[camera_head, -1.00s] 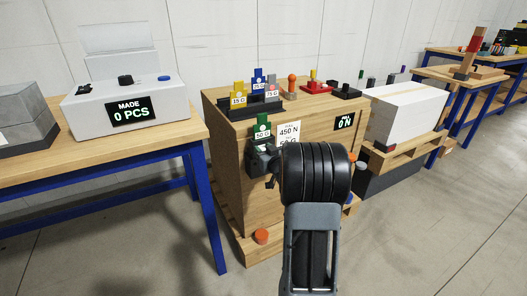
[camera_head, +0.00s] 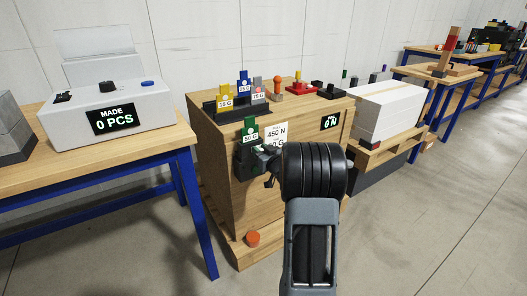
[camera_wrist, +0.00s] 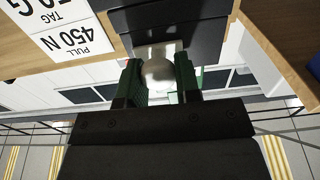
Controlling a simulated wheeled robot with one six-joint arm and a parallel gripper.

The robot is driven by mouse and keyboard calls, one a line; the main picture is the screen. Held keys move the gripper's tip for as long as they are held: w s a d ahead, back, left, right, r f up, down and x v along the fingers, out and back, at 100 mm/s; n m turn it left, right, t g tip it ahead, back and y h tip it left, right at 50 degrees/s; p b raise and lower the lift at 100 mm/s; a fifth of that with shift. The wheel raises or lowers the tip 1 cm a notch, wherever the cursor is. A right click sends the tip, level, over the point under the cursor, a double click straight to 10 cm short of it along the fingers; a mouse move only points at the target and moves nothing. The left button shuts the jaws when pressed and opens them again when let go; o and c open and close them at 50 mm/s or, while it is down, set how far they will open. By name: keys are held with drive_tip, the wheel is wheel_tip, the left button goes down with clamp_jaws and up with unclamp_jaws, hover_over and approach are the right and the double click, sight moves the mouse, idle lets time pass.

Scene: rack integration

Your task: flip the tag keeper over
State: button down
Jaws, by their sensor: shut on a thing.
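A black holder (camera_head: 243,163), which I take to carry the tag keeper, sits on the front face of the wooden crate. A green tag marked 50 G (camera_head: 249,131) stands upright in its top. My gripper (camera_head: 266,160) is at the front of this holder, and my wrist hides part of it. In the wrist view my gripper (camera_wrist: 158,82) has its green-padded fingers shut around a pale grey rounded knob (camera_wrist: 157,72). The knob is just in front of the black holder (camera_wrist: 168,18). The exact shape of the keeper behind the fingers is hidden.
A white PULL TAG 450 N card (camera_head: 277,133) is on the crate (camera_head: 222,190) beside the holder. Several coloured tags stand in a black rack (camera_head: 235,105) on top. A workbench (camera_head: 150,140) with a counter box is at left. An orange cap (camera_head: 252,239) lies low in front.

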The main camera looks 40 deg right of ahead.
drive_tip(key=shift+d, duration=0.15)
drive_tip(key=c, duration=0.9)
unclamp_jaws()
drive_tip(key=shift+d, duration=0.15)
drive_tip(key=shift+s, duration=0.1)
drive_tip(key=s, duration=0.4)
drive_tip(key=s+p, duration=0.1)
drive_tip(key=s, duration=0.4)
drive_tip(key=s+a+p, duration=0.1)
drive_tip(key=s, duration=0.3)
drive_tip(key=shift+s, duration=0.35)
